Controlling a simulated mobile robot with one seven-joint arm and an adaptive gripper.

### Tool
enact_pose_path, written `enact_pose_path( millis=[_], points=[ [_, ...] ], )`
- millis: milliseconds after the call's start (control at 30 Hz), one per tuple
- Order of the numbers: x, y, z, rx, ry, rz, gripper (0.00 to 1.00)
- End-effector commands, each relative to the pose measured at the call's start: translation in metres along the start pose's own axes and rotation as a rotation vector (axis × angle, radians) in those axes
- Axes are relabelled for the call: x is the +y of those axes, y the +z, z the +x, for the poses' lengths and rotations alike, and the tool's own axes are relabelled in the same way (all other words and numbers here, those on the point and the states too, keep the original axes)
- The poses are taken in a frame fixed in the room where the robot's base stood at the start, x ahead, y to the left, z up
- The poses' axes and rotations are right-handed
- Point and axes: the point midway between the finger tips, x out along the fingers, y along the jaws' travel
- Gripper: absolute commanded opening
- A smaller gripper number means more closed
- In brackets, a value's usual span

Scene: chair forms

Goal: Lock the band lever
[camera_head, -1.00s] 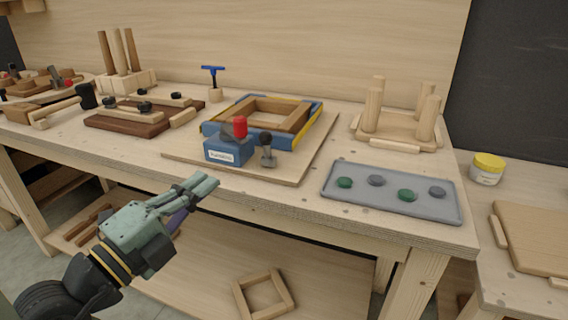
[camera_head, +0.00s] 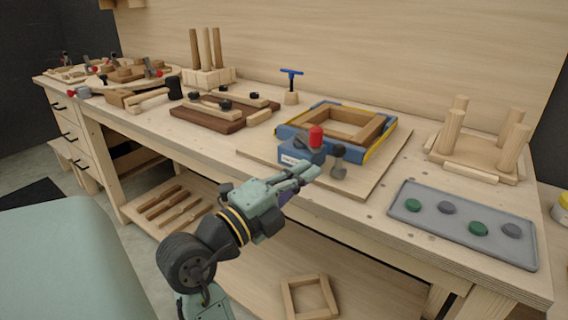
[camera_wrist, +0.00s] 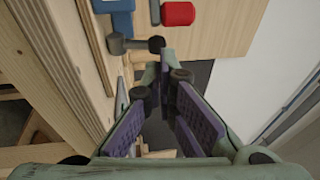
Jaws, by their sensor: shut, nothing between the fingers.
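A wooden frame (camera_head: 335,124) lies inside a blue and yellow band on a board on the bench. At the band's front corner sits a blue block with a white label (camera_head: 297,154). A red-knobbed lever (camera_head: 316,137) and a dark-knobbed lever (camera_head: 338,160) stand at this block. In the wrist view the red knob (camera_wrist: 178,13) and the dark knob (camera_wrist: 157,44) show beyond the fingers. My gripper (camera_head: 312,171) is shut and empty, just in front of the block and near the dark-knobbed lever. I cannot tell whether it touches either.
A grey tray (camera_head: 401,216) with green and grey discs lies to the right. A dowelled board (camera_head: 446,161) stands behind it. A blue T-handle (camera_head: 291,74) and a dark clamping board (camera_head: 198,125) are to the left. The bench's front edge runs below my gripper.

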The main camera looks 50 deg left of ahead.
Motion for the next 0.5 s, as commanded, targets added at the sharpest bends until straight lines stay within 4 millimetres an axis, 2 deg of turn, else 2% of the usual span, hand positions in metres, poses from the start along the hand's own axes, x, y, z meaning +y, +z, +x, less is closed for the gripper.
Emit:
enact_pose_path(
  millis=[33,200,333,500],
  points=[
    [-0.004,0.000,0.011,0.003,0.000,-0.002,0.00],
    [-0.003,0.000,0.040,0.001,0.000,-0.002,0.00],
    [-0.002,0.001,0.052,-0.001,0.000,-0.001,0.00],
    [0.000,0.000,0.059,0.000,0.000,0.000,0.00]
  ],
)
